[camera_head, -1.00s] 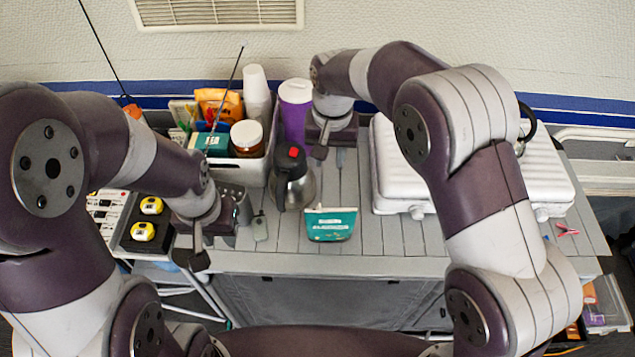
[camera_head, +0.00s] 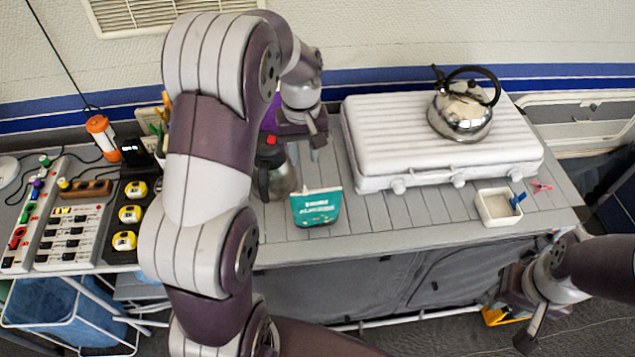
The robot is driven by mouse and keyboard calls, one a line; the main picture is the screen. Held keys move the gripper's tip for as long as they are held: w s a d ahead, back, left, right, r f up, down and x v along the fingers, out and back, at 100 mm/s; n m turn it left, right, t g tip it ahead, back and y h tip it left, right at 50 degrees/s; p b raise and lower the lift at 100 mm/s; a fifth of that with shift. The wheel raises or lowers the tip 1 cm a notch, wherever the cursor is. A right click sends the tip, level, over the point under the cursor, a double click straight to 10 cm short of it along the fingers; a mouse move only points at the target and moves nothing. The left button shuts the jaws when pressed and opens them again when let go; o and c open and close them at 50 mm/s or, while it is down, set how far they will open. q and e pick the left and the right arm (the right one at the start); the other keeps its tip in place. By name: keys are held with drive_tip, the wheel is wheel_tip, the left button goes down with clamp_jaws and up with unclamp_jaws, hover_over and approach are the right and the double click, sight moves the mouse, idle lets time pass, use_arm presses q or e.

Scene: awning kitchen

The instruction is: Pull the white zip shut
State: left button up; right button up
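A teal pouch (camera_head: 317,208) with white print stands near the front edge of the table. A thin white strip runs along its top edge; I cannot tell whether this is the zip, and no zip pull is clear. My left gripper (camera_head: 316,136) is above and behind the pouch, pointing down, apart from it in the picture. Its fingers are small and dark, so its opening is unclear. My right gripper (camera_head: 528,322) is low at the right, in front of the table and away from the pouch. Its opening is also unclear.
A black-handled flask (camera_head: 275,170) stands just left of the pouch. A white case (camera_head: 425,140) carries a steel kettle (camera_head: 462,112). A small white tub (camera_head: 497,208) and a pink peg (camera_head: 541,186) lie right. Grey fabric (camera_head: 350,290) hangs below. Table right of the pouch is clear.

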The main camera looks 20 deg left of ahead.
sight(305, 187)
use_arm(q)
wheel_tip(305, 187, down, 10)
drive_tip(key=shift+f+p, duration=0.15)
drive_tip(key=shift+p, duration=0.75)
drive_tip(key=shift+a+f, duration=0.1)
drive_tip(key=shift+f, duration=0.1)
clamp_jaws()
idle(0.5)
